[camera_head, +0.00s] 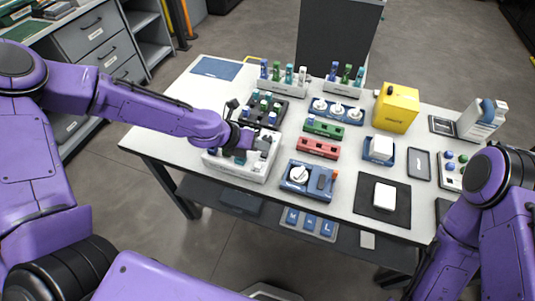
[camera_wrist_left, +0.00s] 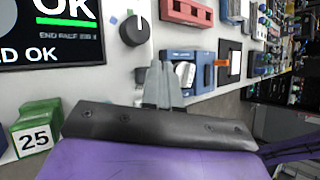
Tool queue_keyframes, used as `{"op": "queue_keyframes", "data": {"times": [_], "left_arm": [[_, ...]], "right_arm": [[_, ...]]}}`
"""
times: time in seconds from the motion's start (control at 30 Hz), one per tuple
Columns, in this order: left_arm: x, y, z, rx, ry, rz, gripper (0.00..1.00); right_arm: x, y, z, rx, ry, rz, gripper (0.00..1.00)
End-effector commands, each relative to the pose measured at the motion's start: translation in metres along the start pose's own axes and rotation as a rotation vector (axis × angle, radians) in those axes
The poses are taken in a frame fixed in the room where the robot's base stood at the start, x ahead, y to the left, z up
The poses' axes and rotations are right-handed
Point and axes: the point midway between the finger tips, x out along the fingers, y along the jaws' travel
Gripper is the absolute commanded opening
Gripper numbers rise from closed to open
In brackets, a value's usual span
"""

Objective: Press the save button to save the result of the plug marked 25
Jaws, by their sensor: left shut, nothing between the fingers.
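A white device (camera_head: 237,170) stands at the table's front left, under my left gripper (camera_head: 248,153). In the left wrist view its black screen (camera_wrist_left: 40,53) reads OK with a green bar, and a black knob (camera_wrist_left: 133,31) sits beside it. A green plug marked 25 (camera_wrist_left: 34,138) shows at the lower left of that view. My left gripper's fingers (camera_wrist_left: 163,68) are shut and empty, close over the white surface below the knob. I cannot make out which part is the save button. My right gripper is out of view; only its arm shows at the right.
A blue device (camera_head: 309,180) with a white knob stands right of the white device. Red (camera_head: 317,148) and green (camera_head: 323,129) blocks lie behind it. A yellow box (camera_head: 396,108) stands at the back right. A dark mat (camera_head: 403,211) with a white block lies at the front right.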

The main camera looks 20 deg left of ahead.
Motion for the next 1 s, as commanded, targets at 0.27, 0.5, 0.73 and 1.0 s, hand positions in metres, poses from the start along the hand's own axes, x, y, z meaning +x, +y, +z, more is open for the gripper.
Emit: {"op": "queue_keyframes", "data": {"times": [0.27,0.5,0.73,1.0], "left_arm": [[0.005,0.004,-0.005,-0.003,0.003,0.001,0.00],[0.006,0.005,-0.006,-0.004,0.006,0.001,0.00],[0.008,0.006,-0.009,-0.005,0.008,0.001,0.00],[0.011,0.008,-0.013,-0.006,0.012,0.001,0.00]], "right_arm": [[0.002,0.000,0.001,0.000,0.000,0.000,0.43],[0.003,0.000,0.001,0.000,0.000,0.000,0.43],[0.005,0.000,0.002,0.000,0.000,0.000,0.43],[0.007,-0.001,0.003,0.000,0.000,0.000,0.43]]}}
